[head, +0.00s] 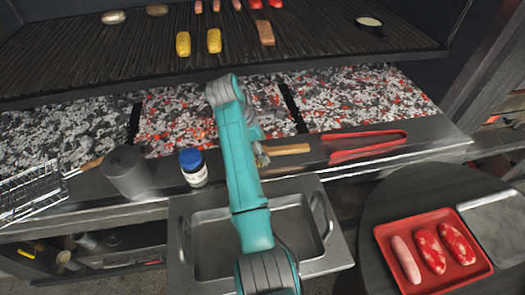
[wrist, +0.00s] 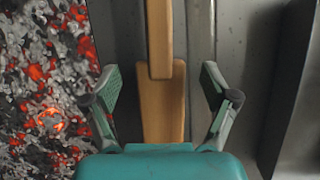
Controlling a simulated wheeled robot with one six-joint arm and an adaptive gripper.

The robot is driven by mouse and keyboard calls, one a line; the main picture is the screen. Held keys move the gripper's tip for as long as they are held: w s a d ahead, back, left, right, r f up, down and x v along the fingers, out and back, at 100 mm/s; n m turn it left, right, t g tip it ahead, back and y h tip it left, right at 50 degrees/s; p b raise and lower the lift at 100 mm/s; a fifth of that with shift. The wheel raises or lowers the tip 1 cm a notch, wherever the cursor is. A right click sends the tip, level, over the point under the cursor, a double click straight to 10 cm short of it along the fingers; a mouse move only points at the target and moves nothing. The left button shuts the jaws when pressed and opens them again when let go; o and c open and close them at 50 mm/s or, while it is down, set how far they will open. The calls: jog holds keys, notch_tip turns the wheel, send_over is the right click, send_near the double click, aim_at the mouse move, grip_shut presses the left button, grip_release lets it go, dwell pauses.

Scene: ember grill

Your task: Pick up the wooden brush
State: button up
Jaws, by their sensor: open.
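The wooden brush (head: 287,149) lies on the ledge in front of the embers, its tan handle pointing right. Its left part is hidden behind my arm in the head view. In the wrist view the brush (wrist: 162,105) shows as two overlapping tan wooden parts running lengthwise between my fingers. My gripper (wrist: 163,88) is open, with one finger on each side of the wood and a gap on both sides. I cannot tell its exact height above the brush. In the head view my gripper is mostly hidden by my arm.
Glowing embers (head: 215,110) lie just behind the ledge. Red tongs (head: 365,146) lie right of the brush. A blue-lidded jar (head: 194,168) and a grey canister (head: 127,172) stand to the left. A metal pan (head: 212,262) is in front. A red tray (head: 391,275) holds meat at right.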

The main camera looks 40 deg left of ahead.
jog(key=shift+x, duration=1.1)
jog(key=c, duration=1.4)
